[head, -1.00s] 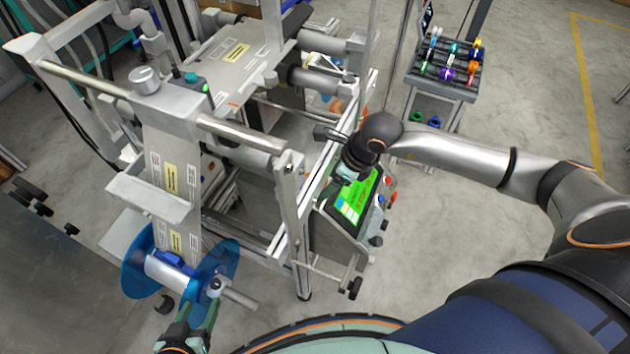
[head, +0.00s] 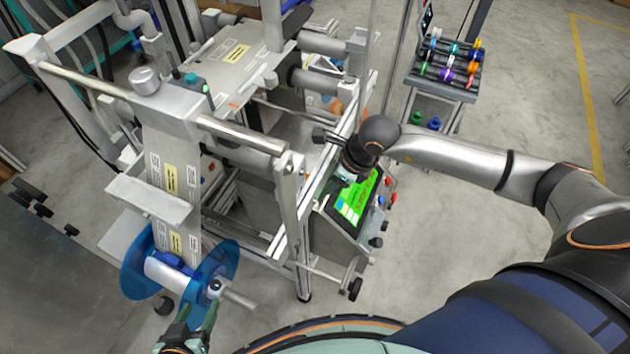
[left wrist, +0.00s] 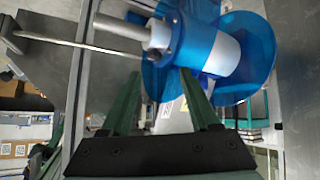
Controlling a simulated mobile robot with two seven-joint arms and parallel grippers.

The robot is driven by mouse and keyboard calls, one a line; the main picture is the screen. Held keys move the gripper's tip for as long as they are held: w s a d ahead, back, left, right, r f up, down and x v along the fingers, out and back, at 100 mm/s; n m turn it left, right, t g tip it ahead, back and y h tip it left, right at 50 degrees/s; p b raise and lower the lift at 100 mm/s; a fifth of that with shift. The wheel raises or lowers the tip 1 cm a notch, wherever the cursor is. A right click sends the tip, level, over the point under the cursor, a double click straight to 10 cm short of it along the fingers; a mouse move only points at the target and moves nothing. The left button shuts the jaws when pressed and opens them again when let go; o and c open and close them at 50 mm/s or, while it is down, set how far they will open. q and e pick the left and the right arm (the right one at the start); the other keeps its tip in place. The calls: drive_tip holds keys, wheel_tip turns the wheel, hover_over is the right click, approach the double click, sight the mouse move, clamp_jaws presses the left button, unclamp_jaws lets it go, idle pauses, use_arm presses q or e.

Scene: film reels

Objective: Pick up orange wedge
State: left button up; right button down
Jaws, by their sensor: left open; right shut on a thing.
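I cannot make out an orange wedge for certain in either view. My left gripper (head: 196,316) is open and empty, just below the shaft (head: 238,297) of the blue reel (head: 139,266). In the left wrist view its two green fingers (left wrist: 161,98) stand apart below the blue reel (left wrist: 247,55) and its grey hub. My right gripper (head: 345,178) is shut beside the machine frame, over the control panel (head: 352,200). What it holds is hidden by the gripper and wrist.
A rack (head: 440,78) with several coloured rolls, one orange (head: 474,56), stands at the back right. A small orange-tan thing (head: 336,105) lies partly hidden inside the machine. The web machine (head: 170,125) fills the left. Floor is clear at right.

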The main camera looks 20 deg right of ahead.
drive_tip(key=shift+r, duration=0.15)
drive_tip(key=shift+r, duration=0.3)
drive_tip(key=s+d, duration=1.2)
drive_tip(key=s, duration=0.1)
drive_tip(key=shift+s+r, duration=0.2)
drive_tip(key=shift+r, duration=0.15)
